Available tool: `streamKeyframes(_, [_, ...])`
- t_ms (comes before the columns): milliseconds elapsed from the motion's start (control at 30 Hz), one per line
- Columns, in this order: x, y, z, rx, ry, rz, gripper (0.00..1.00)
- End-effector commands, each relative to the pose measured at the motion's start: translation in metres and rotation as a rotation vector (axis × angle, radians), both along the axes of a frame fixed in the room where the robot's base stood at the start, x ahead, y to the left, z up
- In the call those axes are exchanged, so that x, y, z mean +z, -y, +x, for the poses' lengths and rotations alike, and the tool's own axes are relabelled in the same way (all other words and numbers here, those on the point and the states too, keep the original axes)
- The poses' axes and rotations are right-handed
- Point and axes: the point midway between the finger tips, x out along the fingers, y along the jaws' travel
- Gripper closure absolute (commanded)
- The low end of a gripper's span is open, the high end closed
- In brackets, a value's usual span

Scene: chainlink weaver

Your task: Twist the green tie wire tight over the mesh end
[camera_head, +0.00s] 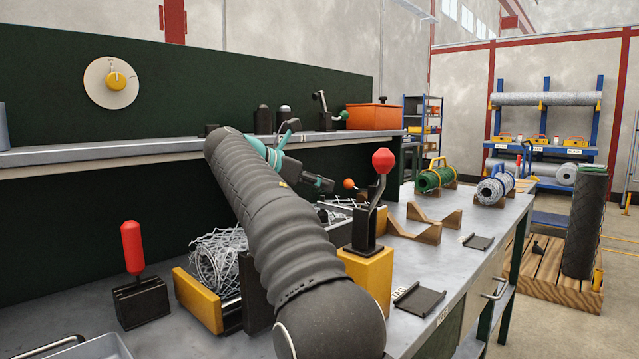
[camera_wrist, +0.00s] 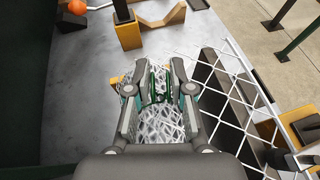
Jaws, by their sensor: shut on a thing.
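In the wrist view my gripper (camera_wrist: 159,78) has its two fingers on either side of the green tie wire (camera_wrist: 153,92), over the end of a rolled mesh. The fingers are closed on the wire, with a gap between the tips. The silver mesh roll (camera_wrist: 158,128) lies beneath and between the fingers. A flat stretch of mesh (camera_wrist: 225,85) spreads to the right. In the head view the mesh roll (camera_head: 215,262) rests on the bench behind a yellow block, and my own arm hides much of the gripper's work area.
A red-knobbed lever on a yellow block (camera_head: 368,278) stands right of my arm. A red-handled tool (camera_head: 133,262) stands on the left. A shelf (camera_head: 105,152) runs along the back. Green-tied (camera_head: 435,178) and blue-tied (camera_head: 494,189) rolls sit in cradles farther along the bench.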

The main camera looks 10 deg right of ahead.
Motion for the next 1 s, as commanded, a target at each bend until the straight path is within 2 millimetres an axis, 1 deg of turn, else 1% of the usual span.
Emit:
streamKeyframes(200, [-0.0008,0.0000,0.0000,-0.034,-0.002,0.000,1.00])
streamKeyframes(633, [-0.0008,0.0002,-0.0004,-0.039,-0.004,0.001,1.00])
streamKeyframes(667, [-0.0008,0.0002,-0.0004,-0.039,-0.004,0.001,0.71])
streamKeyframes(700, [-0.0007,0.0002,-0.0003,-0.039,-0.004,0.001,0.61])
streamKeyframes(733, [-0.0007,0.0002,-0.0003,-0.038,-0.003,0.000,0.54])
streamKeyframes(1000, [-0.0003,0.0002,-0.0001,-0.037,-0.002,0.000,0.53])
